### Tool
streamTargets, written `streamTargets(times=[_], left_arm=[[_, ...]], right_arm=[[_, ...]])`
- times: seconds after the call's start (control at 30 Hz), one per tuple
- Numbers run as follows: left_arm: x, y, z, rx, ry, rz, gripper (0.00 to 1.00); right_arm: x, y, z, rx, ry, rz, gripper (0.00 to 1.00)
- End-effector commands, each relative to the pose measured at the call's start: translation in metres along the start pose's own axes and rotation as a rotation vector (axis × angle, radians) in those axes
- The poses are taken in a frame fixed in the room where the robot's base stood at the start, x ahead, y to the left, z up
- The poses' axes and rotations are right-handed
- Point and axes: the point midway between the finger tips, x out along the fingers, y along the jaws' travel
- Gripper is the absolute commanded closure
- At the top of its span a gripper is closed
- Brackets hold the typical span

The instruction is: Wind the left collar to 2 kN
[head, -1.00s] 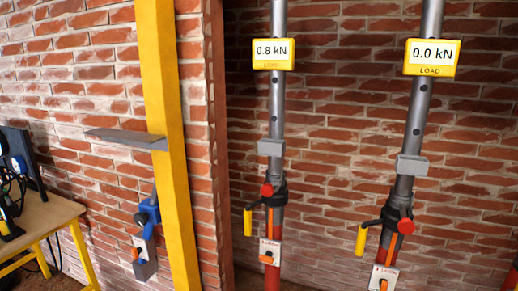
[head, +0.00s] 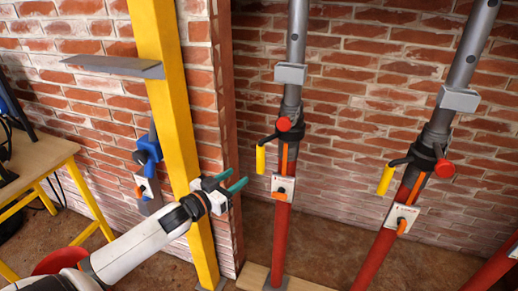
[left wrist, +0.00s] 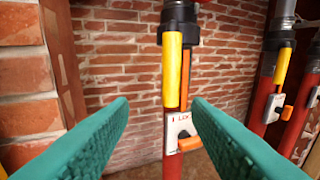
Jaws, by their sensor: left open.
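The left prop's black collar (head: 291,112) has a red knob (head: 284,124) and a yellow crank handle (head: 260,158) hanging at its left. My left gripper (head: 234,182) is open and empty, left of and below that handle and apart from it. In the left wrist view, the yellow handle (left wrist: 172,70) hangs upright ahead, between and beyond my green fingers (left wrist: 161,104); the collar (left wrist: 180,18) is above it. Below the collar, a white plate with an orange lever (head: 280,195) sits on the red tube. The load displays are out of view. My right gripper is not in view.
A yellow post (head: 172,110) with a grey shelf plate (head: 113,66) stands close behind my left arm. A second prop with its own collar (head: 425,155) leans at the right. A wooden table (head: 38,160) is at the left. Brick wall lies behind the props.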

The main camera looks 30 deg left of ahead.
Motion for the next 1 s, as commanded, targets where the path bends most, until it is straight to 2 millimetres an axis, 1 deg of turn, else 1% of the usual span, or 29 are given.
streamTargets(times=[0.03, 0.07, 0.1, 0.17, 0.27, 0.37, 0.6, 0.8, 0.9, 1.0], left_arm=[[0.0, -0.007, 0.014, 0.002, -0.023, -0.021, 0.56], [0.0, -0.009, 0.019, 0.001, -0.032, -0.028, 0.56], [0.001, -0.011, 0.024, -0.001, -0.04, -0.035, 0.56], [0.003, -0.013, 0.027, -0.002, -0.046, -0.039, 0.56], [0.012, -0.012, 0.028, -0.002, -0.047, -0.038, 0.56], [0.027, -0.013, 0.029, 0.0, -0.048, -0.037, 0.56], [0.07, -0.014, 0.031, 0.0, -0.046, -0.035, 0.56], [0.1, -0.015, 0.031, -0.002, -0.045, -0.035, 0.56], [0.11, -0.015, 0.031, -0.001, -0.045, -0.036, 0.56], [0.116, -0.016, 0.031, 0.0, -0.044, -0.036, 0.56]], right_arm=[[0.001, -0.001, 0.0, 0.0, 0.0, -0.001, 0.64], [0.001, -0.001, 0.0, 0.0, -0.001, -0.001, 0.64], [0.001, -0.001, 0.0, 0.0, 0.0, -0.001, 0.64], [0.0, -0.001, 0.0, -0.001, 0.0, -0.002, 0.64], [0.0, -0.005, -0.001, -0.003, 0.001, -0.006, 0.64], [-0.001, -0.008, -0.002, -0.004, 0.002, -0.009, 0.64], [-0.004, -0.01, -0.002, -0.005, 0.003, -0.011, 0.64], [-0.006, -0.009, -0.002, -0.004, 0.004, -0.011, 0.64], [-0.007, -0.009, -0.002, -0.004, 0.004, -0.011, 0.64], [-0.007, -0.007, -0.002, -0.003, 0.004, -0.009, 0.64]])
